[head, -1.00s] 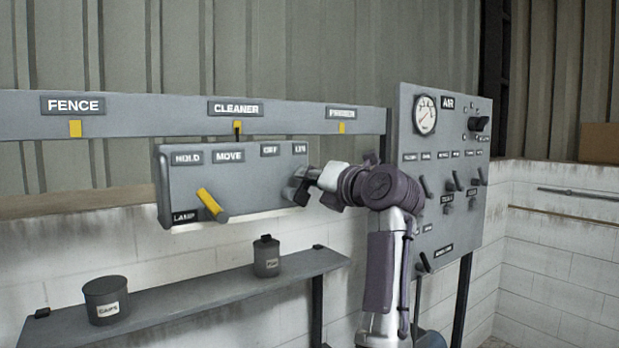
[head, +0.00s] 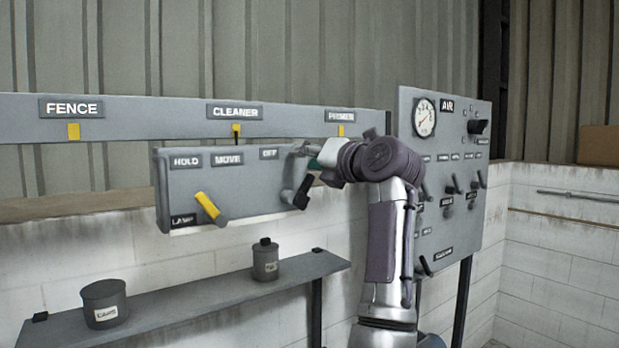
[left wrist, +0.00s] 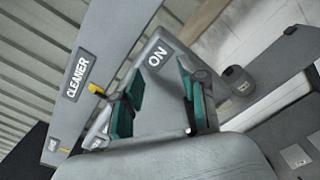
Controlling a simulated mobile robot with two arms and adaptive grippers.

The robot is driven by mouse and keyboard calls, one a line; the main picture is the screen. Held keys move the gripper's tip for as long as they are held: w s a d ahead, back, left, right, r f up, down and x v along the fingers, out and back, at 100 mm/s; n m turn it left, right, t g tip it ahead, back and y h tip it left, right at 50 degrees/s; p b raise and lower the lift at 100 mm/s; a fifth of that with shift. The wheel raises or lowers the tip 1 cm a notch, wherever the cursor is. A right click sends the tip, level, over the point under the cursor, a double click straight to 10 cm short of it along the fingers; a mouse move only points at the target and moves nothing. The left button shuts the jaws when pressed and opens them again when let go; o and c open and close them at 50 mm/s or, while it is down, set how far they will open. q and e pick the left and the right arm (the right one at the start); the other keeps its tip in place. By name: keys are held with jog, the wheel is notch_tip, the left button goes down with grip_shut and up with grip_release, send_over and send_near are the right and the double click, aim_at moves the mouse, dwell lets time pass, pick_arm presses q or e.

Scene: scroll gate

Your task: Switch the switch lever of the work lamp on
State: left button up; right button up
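The grey lamp box (head: 240,185) hangs below the rail, with a LAMP label (head: 184,220) at its lower left. Its dark switch lever (head: 302,192) is at the right end and tilts up and to the right, toward the side of the ON label. My left gripper (head: 307,155) is just above this lever, over the box's upper right corner, and hides the ON label in the head view. In the left wrist view my left gripper (left wrist: 160,75) has its teal pads apart, with the ON label (left wrist: 155,56) beyond the gap. I see nothing held. My right gripper is out of view.
A yellow lever (head: 207,206) sits on the box under HOLD and MOVE. A shelf (head: 200,298) below carries two dark cans (head: 104,303). The AIR panel (head: 462,215) with a gauge and several switches stands at the right, behind my arm.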

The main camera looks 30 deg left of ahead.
pick_arm(q)
notch_tip(320, 180, up, 5)
jog(key=shift+r, duration=0.2)
dwell(0.6)
